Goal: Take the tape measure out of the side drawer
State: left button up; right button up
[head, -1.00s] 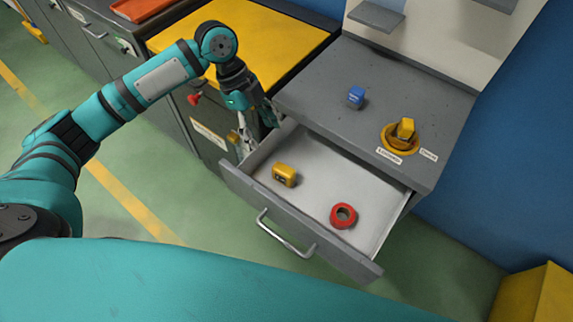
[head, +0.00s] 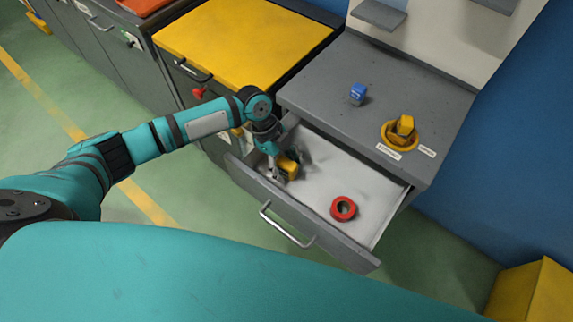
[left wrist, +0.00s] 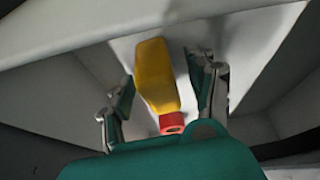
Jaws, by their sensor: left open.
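The side drawer (head: 350,240) is open, with a pale inside. The yellow tape measure (head: 289,165) lies in its left part; it also shows in the left wrist view (left wrist: 157,75). My left gripper (head: 277,172) is down in the drawer at the tape measure and partly covers it. In the left wrist view the fingers of my left gripper (left wrist: 165,95) stand apart, one on each side of the tape measure, and look open. My right gripper is not in view.
A blue block (head: 357,94) and a yellow rotary switch (head: 402,130) are on the grey cabinet top. A yellow-topped bench (head: 240,40) stands to the left.

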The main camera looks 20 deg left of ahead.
pick_arm(q)
jog(key=shift+d+f, duration=0.15)
jog(key=shift+f, duration=0.15)
grip_shut()
jog(key=shift+r, duration=0.1)
